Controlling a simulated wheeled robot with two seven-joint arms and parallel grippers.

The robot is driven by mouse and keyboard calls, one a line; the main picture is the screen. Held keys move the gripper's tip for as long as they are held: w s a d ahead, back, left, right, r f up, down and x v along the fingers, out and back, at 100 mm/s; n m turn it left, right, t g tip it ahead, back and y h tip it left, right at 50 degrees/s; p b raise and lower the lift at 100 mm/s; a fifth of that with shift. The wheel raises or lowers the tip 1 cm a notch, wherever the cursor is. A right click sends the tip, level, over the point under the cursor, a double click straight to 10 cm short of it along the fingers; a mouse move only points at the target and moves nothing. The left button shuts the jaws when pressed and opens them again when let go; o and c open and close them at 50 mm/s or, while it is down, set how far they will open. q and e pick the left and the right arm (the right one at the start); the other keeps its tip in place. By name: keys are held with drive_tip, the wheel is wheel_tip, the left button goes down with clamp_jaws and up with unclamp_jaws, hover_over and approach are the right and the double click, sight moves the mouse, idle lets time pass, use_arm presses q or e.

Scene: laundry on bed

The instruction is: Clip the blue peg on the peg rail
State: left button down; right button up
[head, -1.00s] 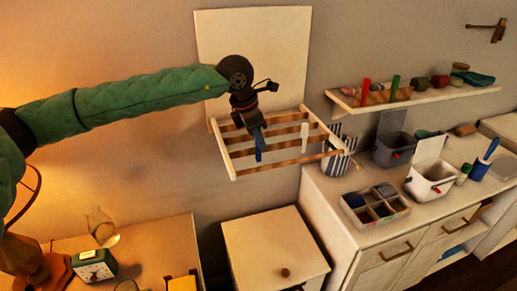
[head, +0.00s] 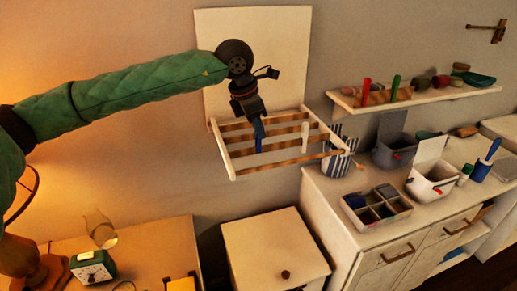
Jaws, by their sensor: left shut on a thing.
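The peg rail (head: 237,153) is a wooden rack with several brown rails, fixed to the wall below a white board. My left gripper (head: 257,124) points down over the left part of the rack and is shut on the blue peg (head: 259,144). The peg hangs upright among the rails; whether it grips a rail cannot be told. A white peg (head: 305,136) stands on the rack to the right. My right gripper is out of view.
A wall shelf (head: 428,98) with a red and a green peg and small items is at right. Below it a white cabinet (head: 340,240) holds a divided box (head: 374,224), a striped cup (head: 337,166) and bins (head: 430,187). A bedside table with a clock (head: 93,267) is at lower left.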

use_arm(q)
drive_tip(key=shift+r, duration=0.15)
drive_tip(key=shift+r+b, duration=0.45)
drive_tip(key=shift+r, duration=1.1)
